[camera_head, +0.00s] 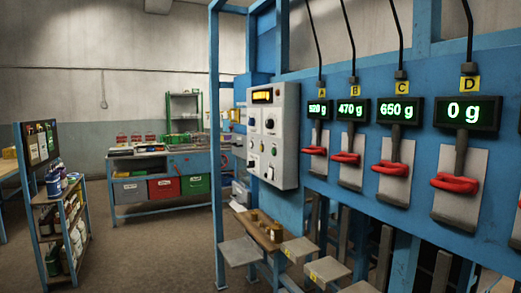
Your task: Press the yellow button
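A grey control box (273,135) is mounted on the blue frame in the middle of the view. It has a lit amber display (262,96) near its top and several small knobs or buttons on its face. I cannot make out clearly which of these, if any, is a yellow button; they are too small to tell. Neither of my grippers shows in the view.
Right of the box, scale displays (467,113) hang above red-handled levers (455,183) under yellow letter labels. Small platforms (240,251) stick out below. A stocked shelf (53,200) stands at left, a workbench (160,195) behind. The floor (150,255) between is clear.

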